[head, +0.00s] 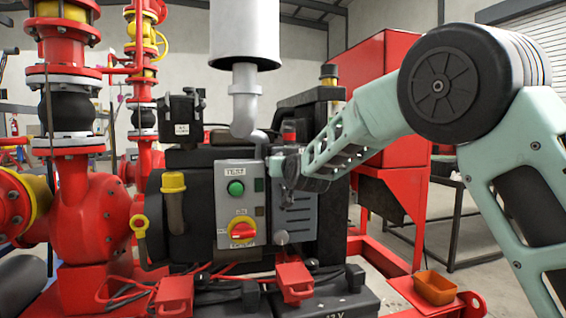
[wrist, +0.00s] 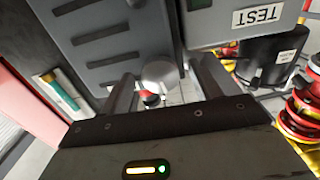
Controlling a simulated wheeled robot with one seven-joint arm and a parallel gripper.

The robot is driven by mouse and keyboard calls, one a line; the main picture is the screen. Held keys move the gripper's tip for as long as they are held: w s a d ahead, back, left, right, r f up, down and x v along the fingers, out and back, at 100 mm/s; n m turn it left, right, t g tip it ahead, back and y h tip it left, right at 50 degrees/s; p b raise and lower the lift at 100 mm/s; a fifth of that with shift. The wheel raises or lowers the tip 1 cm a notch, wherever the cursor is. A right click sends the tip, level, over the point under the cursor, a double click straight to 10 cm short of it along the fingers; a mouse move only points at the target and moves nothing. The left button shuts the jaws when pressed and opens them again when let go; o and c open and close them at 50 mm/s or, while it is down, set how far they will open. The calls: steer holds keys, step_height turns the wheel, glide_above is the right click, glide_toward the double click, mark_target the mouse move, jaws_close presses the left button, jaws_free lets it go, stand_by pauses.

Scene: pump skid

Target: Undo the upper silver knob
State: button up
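The upper silver knob (wrist: 160,75) shows in the wrist view as a round grey head between my two fingers. My gripper (wrist: 165,82) is open around it, with a gap on each side. In the head view my gripper (head: 288,170) is at the top of the grey louvred panel (head: 296,217) and hides most of the upper knob. A second, lower silver knob (head: 281,237) sits at the panel's bottom edge. It also shows in part at the top of the wrist view (wrist: 136,3).
Left of the panel is a grey control box (head: 237,208) with a green button and a red-yellow switch. A white exhaust cylinder (head: 245,38) hangs above. Batteries with red terminal covers (head: 293,280) stand below.

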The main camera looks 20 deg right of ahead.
steer(key=s+b, duration=0.1)
steer(key=s, duration=1.6)
steer(key=shift+s, duration=0.25)
steer(key=s+a+f+n+g+y, duration=0.25)
steer(key=s+a+f+g, duration=0.4)
steer(key=s+f, duration=0.45)
steer(key=s+a+f+n+g+y, duration=0.2)
steer(key=s+a+f+n+g, duration=0.4)
steer(key=s+f, duration=0.5)
steer(key=s+d+f+g+h, duration=0.2)
steer(key=s+d+g, duration=0.1)
steer(key=s, duration=0.4)
steer(key=s+d+f+g+h, duration=0.2)
steer(key=s+d+g, duration=0.15)
steer(key=s, duration=0.45)
step_height(320, 180, up, 14)
steer(key=t+p, duration=0.1)
steer(key=p, duration=1.2)
steer(key=shift+w+a+f+m, duration=0.15)
steer(key=shift+w+f+m, duration=0.1)
steer(key=shift+w+m, duration=0.2)
